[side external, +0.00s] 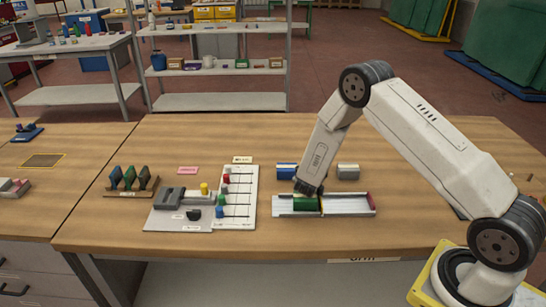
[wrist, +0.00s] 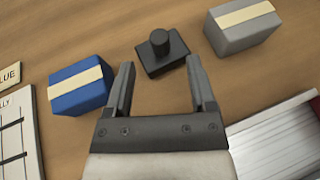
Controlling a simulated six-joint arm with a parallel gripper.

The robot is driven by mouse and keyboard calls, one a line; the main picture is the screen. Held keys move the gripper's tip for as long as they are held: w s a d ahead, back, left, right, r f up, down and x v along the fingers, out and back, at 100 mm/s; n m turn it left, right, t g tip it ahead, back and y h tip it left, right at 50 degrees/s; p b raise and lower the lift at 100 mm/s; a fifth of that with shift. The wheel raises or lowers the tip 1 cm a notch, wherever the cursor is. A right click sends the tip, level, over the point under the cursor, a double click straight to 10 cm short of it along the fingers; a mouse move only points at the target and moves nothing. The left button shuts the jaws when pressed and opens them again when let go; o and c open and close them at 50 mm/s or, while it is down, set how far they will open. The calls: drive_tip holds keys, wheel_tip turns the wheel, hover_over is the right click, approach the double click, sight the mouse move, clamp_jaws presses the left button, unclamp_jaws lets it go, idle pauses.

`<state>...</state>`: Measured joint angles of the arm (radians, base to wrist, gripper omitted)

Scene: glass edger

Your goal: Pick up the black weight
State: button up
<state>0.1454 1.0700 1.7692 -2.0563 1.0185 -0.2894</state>
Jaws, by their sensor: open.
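The black weight (wrist: 163,54), a dark square base with a round knob on top, stands on the wooden table in the wrist view. My gripper (wrist: 160,63) is open, with its two fingers spread and nothing held. The weight appears just beyond the fingertips, roughly centred between them; I cannot tell the height gap. In the side external view my gripper (side external: 308,188) is low over the back edge of the white tray, and the arm hides the weight.
A blue block (wrist: 80,89) lies left of the weight and a grey block (wrist: 242,27) lies right. The white tray (side external: 345,205) holds a green block (side external: 305,204). A white board with coloured pegs (side external: 237,196) stands to the left. The table's right side is mostly clear.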

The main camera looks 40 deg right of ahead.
drive_tip(key=shift+x, duration=2.35)
clamp_jaws()
drive_tip(key=shift+r, duration=0.1)
